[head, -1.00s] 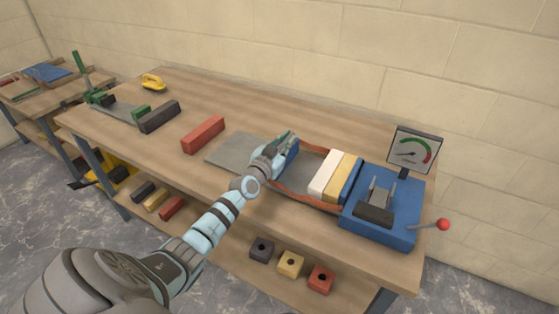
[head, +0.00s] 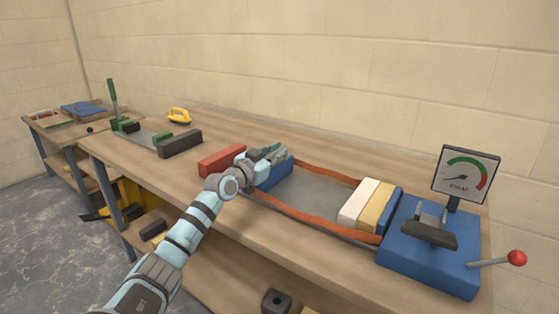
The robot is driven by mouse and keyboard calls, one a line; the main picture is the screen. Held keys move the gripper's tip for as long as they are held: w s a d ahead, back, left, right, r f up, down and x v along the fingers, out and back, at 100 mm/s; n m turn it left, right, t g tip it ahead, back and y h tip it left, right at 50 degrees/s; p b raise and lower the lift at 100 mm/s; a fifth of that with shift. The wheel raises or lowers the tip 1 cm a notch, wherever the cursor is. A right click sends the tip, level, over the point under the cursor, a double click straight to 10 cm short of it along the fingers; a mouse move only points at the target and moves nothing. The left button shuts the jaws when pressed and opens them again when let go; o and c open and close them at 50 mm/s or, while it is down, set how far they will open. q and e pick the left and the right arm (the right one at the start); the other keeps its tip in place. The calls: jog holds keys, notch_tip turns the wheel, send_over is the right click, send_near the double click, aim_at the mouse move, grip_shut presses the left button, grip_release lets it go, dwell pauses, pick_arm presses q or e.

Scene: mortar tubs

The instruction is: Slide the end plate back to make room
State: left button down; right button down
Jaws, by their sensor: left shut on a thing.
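The blue end plate (head: 276,174) stands at the left end of a grey base plate (head: 312,188) on the bench. My left gripper (head: 268,154) is shut on the end plate's upper part and hides some of it. Orange straps (head: 318,221) run along both sides from the end plate to the blue machine (head: 421,254) at the right. A white block (head: 358,202) and a yellow block (head: 377,208) stand beside a blue plate at the machine's end. A wide gap lies between the end plate and the white block. My right gripper is not in view.
A red block (head: 222,160) lies just left of my left gripper. A dark block (head: 180,144) and a green-ended fixture (head: 147,135) are farther left. A gauge (head: 466,174) and a red-knobbed lever (head: 516,258) are at the right.

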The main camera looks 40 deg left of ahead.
pick_arm(q)
jog(key=c, duration=1.7)
grip_release()
jog(key=shift+r, duration=0.1)
jog(key=shift+o, duration=0.2)
notch_tip(320, 180, up, 10)
jog(key=shift+a+f, duration=0.1)
jog(key=shift+f, duration=0.15)
